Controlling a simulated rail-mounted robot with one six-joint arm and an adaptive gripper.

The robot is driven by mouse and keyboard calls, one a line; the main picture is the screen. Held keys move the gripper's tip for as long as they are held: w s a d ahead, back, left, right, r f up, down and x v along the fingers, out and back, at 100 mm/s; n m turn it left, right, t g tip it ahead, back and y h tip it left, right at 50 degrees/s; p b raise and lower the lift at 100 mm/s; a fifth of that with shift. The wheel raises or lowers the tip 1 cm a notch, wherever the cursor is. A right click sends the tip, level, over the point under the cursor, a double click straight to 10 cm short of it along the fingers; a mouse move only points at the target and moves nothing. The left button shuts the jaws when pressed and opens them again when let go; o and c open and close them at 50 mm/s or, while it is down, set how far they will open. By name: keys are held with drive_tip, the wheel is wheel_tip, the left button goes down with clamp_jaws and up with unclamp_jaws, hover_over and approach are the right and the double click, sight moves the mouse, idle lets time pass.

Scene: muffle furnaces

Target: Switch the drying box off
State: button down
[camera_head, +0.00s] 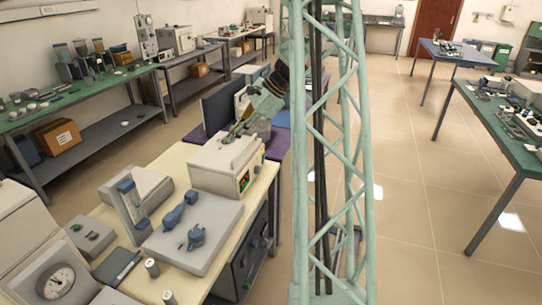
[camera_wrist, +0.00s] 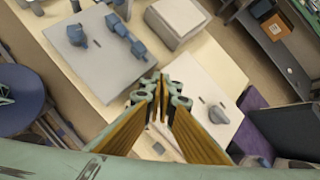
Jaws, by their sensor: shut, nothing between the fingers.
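A cream box (camera_head: 216,163) with a small red and green panel (camera_head: 244,180) on its front stands on the cream table; it looks like the drying box, though no label is readable. Its pale top (camera_wrist: 195,85), with a grey knob-like part, shows in the wrist view. My gripper (camera_head: 231,138) is above this box in the head view. In the wrist view my gripper (camera_wrist: 157,80) is shut and empty, its fingertips over the box's near edge. Contact cannot be judged. The front panel is not clear in the wrist view, where my fingers cover part of the area.
A light grey slab with blue fittings (camera_head: 194,232) lies beside the box and also shows in the wrist view (camera_wrist: 85,65). A dark monitor (camera_head: 222,105) stands behind. A dark-fronted unit (camera_head: 246,262) is under the table. Open floor (camera_head: 430,215) lies to the right.

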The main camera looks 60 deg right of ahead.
drive_tip(key=s+d+f+m+t+p, duration=0.1)
drive_tip(key=s+d+f+m, duration=0.2)
drive_tip(key=d, duration=0.6)
drive_tip(key=s+d+f+m+t+h, duration=0.1)
drive_tip(key=s+d+f+m, duration=0.1)
drive_tip(key=s+d+f, duration=0.3)
drive_tip(key=s+d+f+m+t+h+p, duration=0.1)
drive_tip(key=s+d+f+m, duration=0.2)
drive_tip(key=d+f, duration=0.5)
drive_tip(key=s+d, duration=0.1)
drive_tip(key=d, duration=0.4)
drive_tip(key=shift+f+m+p, duration=0.25)
drive_tip(key=shift+m+p, duration=0.05)
drive_tip(key=shift+p, duration=0.05)
approach(264, 158)
drive_tip(key=f, duration=0.1)
drive_tip(key=w+f, duration=0.1)
drive_tip(key=f, duration=0.1)
drive_tip(key=w+f, duration=0.1)
drive_tip(key=shift+w+a+f+b, duration=0.2)
drive_tip(key=shift+w+f+b, duration=0.1)
drive_tip(key=shift+f, duration=0.1)
drive_tip(key=shift+w+a+r, duration=0.1)
drive_tip(key=shift+w+a, duration=0.1)
drive_tip(key=shift+w, duration=0.65)
drive_tip(key=shift+d+r, duration=0.1)
